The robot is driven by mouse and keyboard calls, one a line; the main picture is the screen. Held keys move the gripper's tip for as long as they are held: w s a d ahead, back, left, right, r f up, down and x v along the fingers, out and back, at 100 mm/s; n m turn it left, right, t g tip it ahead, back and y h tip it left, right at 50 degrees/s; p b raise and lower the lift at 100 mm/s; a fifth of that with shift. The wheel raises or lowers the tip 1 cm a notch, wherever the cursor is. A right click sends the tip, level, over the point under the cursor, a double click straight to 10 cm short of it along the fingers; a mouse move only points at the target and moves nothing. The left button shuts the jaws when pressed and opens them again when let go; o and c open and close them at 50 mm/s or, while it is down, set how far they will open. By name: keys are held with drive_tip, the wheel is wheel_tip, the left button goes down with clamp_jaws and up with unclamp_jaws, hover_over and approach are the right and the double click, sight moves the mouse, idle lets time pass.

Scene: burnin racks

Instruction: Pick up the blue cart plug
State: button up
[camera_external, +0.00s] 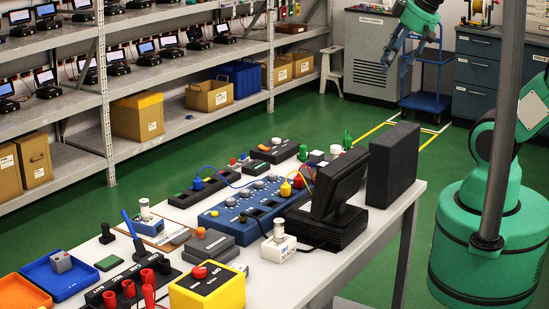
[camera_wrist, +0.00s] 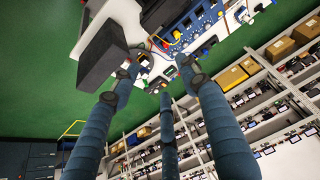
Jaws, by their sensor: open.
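A blue plug (camera_external: 197,183) with a blue cable stands upright on a dark strip at the back left of the bench. It may be the blue cart plug, but I cannot be sure. The cable runs toward a blue panel (camera_external: 225,219) with several knobs and sockets. My gripper (camera_external: 397,62) is high at the upper right, well apart from the bench. Its dark fingers are spread and empty, also in the wrist view (camera_wrist: 162,72). In that view the blue panel (camera_wrist: 203,20) lies beyond the fingertips, tilted; I cannot pick out the blue plug there.
The white bench (camera_external: 345,255) is crowded: a black monitor (camera_external: 338,185), a dark box (camera_external: 393,165), a yellow button box (camera_external: 207,288), and blue and orange trays. A blue cart (camera_external: 427,101) stands on the floor behind. Shelves (camera_external: 150,75) line the left; green floor lies between.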

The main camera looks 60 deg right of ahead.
drive_tip(key=w+r, duration=0.3)
drive_tip(key=w, duration=0.5)
drive_tip(key=n+g+p, duration=0.2)
drive_tip(key=g+p, duration=0.4)
drive_tip(key=p, duration=0.1)
hover_over(198, 177)
wheel_tip(198, 177, down, 33)
drive_tip(key=shift+f, duration=0.1)
drive_tip(key=shift+f, duration=0.1)
drive_tip(key=shift+d+f, duration=0.1)
drive_tip(key=shift+f, duration=4.15)
drive_tip(key=shift+f, duration=0.1)
